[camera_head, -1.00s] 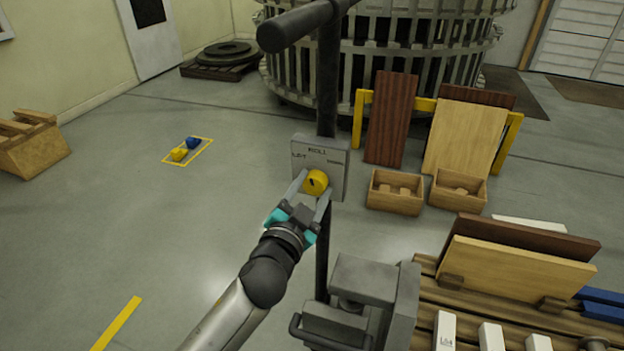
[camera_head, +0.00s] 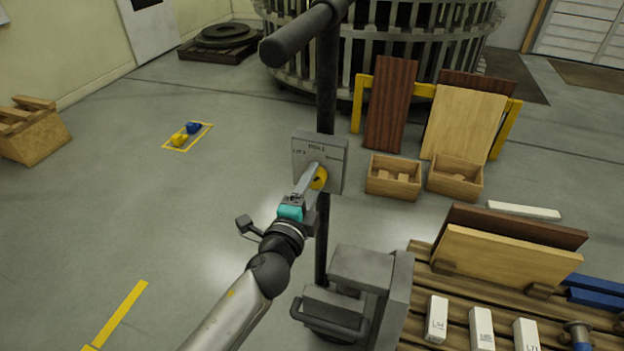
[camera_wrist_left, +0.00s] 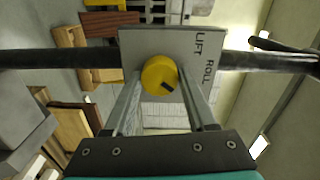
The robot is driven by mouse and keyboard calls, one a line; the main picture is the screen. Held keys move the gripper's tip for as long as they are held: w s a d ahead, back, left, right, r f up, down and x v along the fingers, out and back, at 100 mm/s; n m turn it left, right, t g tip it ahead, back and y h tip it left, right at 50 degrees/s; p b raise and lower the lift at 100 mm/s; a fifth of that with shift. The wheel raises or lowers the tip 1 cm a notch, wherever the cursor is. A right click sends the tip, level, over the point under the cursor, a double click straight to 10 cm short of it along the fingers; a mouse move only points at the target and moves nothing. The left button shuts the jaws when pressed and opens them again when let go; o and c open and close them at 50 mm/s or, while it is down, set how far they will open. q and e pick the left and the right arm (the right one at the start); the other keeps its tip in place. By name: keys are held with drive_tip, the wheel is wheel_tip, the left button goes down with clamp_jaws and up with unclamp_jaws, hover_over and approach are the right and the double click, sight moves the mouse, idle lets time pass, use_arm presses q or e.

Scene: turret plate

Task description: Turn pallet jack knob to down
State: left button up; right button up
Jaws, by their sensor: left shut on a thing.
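The yellow round knob (camera_head: 319,178) sits on the grey control plate (camera_head: 331,150) on the pallet jack's dark upright post (camera_head: 326,100). My left gripper (camera_head: 315,180) is shut on the knob; one finger covers part of it in the head view. In the left wrist view the knob (camera_wrist_left: 159,75) lies between both fingertips (camera_wrist_left: 160,80). Its dark pointer mark points to the lower right there. The plate's words LIFT and ROLL read sideways at the right of the plate (camera_wrist_left: 140,42). A third label on the plate is too small to read. My right gripper is not in view.
The jack's handle bar (camera_head: 300,35) crosses above the plate. The jack's grey body (camera_head: 360,272) stands below, beside a wooden pallet (camera_head: 455,292) with boards and white blocks. Two wooden boxes (camera_head: 393,178) (camera_head: 455,180) are behind. The floor at left is mostly clear.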

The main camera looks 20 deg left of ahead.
use_arm(q)
drive_tip(key=shift+m, duration=1.1)
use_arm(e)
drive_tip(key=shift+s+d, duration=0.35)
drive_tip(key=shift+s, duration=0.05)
use_arm(q)
drive_tip(key=o, duration=1.4)
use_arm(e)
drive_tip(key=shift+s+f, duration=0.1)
use_arm(q)
drive_tip(key=shift+s+a+r+b, duration=0.1)
drive_tip(key=shift+s+b, duration=0.35)
drive_tip(key=shift+s, duration=3.4)
drive_tip(key=shift+s+a+b, duration=0.1)
drive_tip(key=shift+s+b, duration=0.3)
drive_tip(key=shift+s, duration=3.4)
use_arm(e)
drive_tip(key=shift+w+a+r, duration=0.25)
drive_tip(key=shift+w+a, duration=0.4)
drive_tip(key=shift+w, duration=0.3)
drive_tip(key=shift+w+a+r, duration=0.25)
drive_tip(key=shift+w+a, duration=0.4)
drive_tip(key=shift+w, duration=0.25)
